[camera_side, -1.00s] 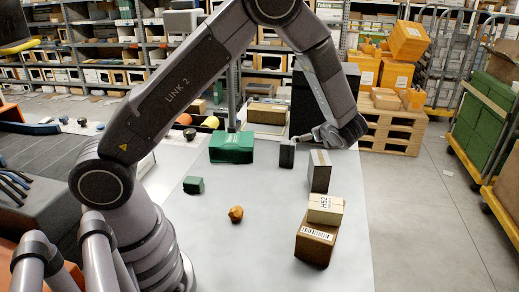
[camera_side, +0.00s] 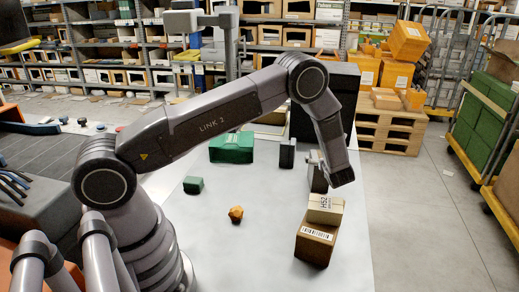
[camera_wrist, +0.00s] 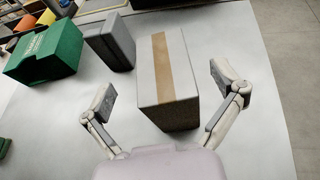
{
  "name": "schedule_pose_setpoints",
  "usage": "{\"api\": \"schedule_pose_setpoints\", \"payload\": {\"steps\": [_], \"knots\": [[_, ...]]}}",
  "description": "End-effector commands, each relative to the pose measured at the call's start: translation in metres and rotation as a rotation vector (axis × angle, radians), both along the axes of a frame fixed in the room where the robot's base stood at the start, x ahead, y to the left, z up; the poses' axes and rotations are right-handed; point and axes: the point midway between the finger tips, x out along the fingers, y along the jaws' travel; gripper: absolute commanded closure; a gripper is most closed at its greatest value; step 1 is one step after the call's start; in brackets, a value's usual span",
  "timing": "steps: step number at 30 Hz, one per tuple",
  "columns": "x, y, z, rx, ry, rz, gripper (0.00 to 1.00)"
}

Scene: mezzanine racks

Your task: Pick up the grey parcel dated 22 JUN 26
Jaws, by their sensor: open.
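A grey parcel with a tan tape strip (camera_wrist: 178,95) stands upright on the table. In the side view this parcel (camera_side: 318,181) is partly hidden by my arm. A plainer, darker grey parcel (camera_wrist: 110,43) stands beside it; it also shows in the side view (camera_side: 287,153). I can read no date on either. My gripper (camera_wrist: 163,88) is open and empty, with one finger on each side of the taped parcel in the wrist picture; I cannot tell whether the fingers are level with it.
A green parcel (camera_side: 231,148) stands behind on the left, a small green box (camera_side: 193,185) and an orange lump (camera_side: 236,214) in front. A cream box (camera_side: 325,209) sits on a brown carton (camera_side: 315,245) close in front of the taped parcel. The table's front middle is clear.

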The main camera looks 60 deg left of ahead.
Motion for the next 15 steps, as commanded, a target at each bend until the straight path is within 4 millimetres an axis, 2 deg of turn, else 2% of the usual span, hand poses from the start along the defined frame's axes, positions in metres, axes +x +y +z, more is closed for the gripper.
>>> {"api": "schedule_pose_setpoints", "payload": {"steps": [9,15], "knots": [[0.023,0.034,-0.016,0.000,0.001,0.004,0.06],[0.025,0.036,-0.017,0.000,0.001,0.002,0.06]]}}
